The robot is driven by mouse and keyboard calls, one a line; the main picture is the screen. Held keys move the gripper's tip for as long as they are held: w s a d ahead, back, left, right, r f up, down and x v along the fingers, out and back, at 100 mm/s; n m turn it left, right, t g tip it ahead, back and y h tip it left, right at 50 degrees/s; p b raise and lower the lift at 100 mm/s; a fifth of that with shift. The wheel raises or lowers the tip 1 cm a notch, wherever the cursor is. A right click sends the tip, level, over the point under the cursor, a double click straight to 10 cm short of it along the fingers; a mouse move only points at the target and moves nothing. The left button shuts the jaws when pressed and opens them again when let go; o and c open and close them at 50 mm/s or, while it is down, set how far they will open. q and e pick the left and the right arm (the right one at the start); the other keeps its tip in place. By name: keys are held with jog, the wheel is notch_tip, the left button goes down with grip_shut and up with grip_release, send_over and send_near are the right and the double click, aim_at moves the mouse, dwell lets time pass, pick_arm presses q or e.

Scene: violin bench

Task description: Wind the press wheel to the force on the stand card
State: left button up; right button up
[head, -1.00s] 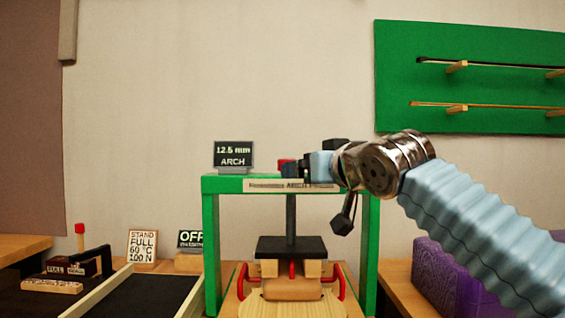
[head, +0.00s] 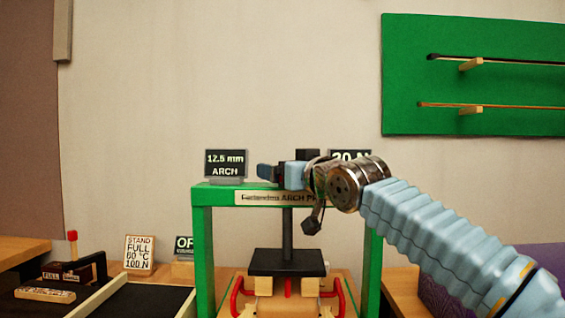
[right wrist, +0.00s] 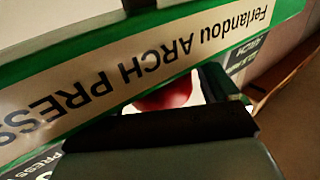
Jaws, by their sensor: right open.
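The green arch press (head: 202,250) stands in the middle, its black plate (head: 288,262) on a dark vertical screw (head: 287,220). The stand card (head: 139,255) reads STAND FULL 60 °C 100 N. A display behind my wrist (head: 350,155) reads 20 N, partly covered. My right gripper (head: 277,172) is open at the top beam of the press. In the right wrist view a rounded red part (right wrist: 165,97) shows beside the dark finger; I cannot tell whether it touches. The wheel is otherwise hidden in the head view. My left gripper is out of view.
A display (head: 225,163) on the beam's left reads 12.5 mm ARCH. Red clamps (head: 237,298) flank the wooden blocks under the plate. A partly hidden OFF sign (head: 184,244) and a black tray (head: 150,302) are at left. A green bow rack (head: 470,90) hangs at right.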

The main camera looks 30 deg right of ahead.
jog(key=shift+w, duration=0.7)
